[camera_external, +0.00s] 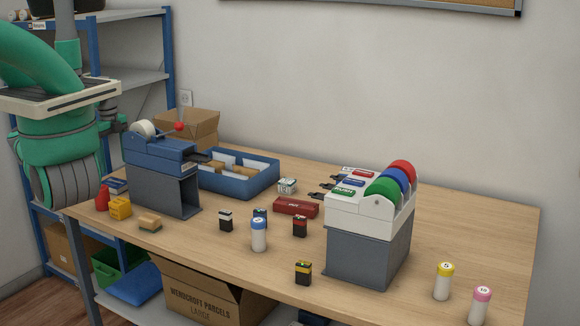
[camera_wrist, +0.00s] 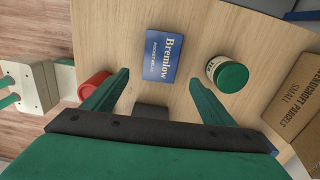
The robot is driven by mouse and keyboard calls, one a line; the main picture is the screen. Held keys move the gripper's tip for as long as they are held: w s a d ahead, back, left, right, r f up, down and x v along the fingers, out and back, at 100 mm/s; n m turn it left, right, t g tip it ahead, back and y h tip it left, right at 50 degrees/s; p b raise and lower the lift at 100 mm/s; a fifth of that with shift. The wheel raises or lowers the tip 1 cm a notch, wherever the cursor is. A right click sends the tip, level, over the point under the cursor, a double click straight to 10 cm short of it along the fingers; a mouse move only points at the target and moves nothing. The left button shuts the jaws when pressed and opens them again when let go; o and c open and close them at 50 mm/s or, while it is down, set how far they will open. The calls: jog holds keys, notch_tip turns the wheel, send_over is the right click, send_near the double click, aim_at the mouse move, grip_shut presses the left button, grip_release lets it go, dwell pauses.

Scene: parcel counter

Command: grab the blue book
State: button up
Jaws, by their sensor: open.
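The blue book (camera_wrist: 160,55) lies flat on the wooden table in the wrist view, cover up, with white lettering reading "Bremlow". My gripper (camera_wrist: 159,78) is open, its two green fingers spread to either side of the book's near end in the picture. Nothing is held between them. The fingers appear apart from the book; their height above it is hard to tell. In the external view a small blue flat thing (camera_external: 116,185) at the table's left end looks like the same book, partly hidden by the tape machine. My gripper's fingers cannot be made out there.
A red object (camera_wrist: 95,86) stands close beside the left finger, and a green-lidded jar (camera_wrist: 229,76) right of the book. A cardboard parcel box (camera_wrist: 294,98) is farther right. The grey-blue tape machine (camera_external: 162,165) stands near the table's left end.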

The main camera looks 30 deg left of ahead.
aim_at(116, 183)
jog(key=f, duration=0.2)
jog(key=shift+s+a+f, duration=0.2)
jog(key=shift+a+f, duration=0.1)
jog(key=shift+w+f, duration=0.2)
jog(key=shift+f, duration=2.4)
jog(key=shift+d, duration=0.1)
jog(key=shift+c, duration=0.3)
jog(key=c, duration=1.1)
